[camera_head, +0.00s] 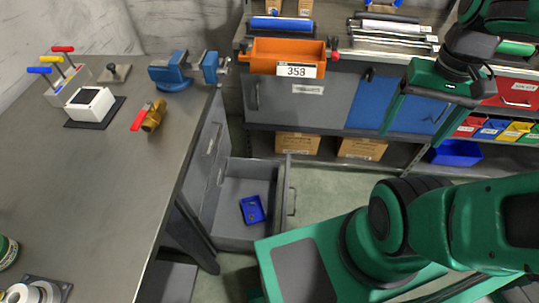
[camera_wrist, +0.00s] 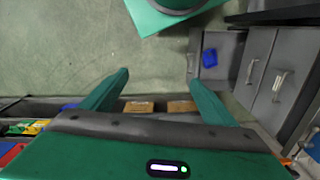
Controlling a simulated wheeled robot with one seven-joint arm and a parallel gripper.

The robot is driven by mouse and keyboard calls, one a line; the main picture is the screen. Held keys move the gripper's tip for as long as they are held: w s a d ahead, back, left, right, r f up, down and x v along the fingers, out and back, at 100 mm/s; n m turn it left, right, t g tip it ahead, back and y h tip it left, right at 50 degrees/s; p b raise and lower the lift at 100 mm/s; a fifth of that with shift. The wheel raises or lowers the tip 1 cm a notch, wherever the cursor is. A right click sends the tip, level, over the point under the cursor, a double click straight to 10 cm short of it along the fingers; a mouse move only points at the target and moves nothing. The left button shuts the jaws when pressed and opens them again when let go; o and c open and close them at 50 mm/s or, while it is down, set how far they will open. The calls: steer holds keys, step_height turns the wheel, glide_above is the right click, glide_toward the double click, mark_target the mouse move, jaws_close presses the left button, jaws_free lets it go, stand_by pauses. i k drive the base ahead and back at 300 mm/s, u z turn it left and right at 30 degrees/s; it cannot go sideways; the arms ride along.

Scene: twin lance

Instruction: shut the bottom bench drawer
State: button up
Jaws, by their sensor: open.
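The bottom bench drawer (camera_head: 248,233) is grey and stands pulled out from the bench, to the right of its cabinet. Its front panel (camera_head: 287,205) carries a bar handle (camera_head: 292,201). A small blue tray (camera_head: 252,209) lies inside it. In the wrist view the open drawer (camera_wrist: 222,80) shows at upper right, with the blue tray (camera_wrist: 210,58) in it. My gripper (camera_head: 429,102) is open and empty, well apart from the drawer, in front of the back shelving at upper right. In the wrist view the fingers (camera_wrist: 160,85) are spread with floor and boxes seen between them.
The bench top (camera_head: 120,180) holds a blue vise (camera_head: 178,70), a brass valve (camera_head: 150,116) with a red handle and a white block (camera_head: 90,103). An orange bin (camera_head: 287,58) labelled 358 stands at the back cabinet. Bare floor (camera_head: 335,182) lies right of the drawer.

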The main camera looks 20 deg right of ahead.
mark_target(245, 177)
steer(key=z, duration=0.05)
steer(key=k, duration=1)
steer(key=z, duration=1.1)
steer(key=i, duration=1.45)
steer(key=u, duration=1.9)
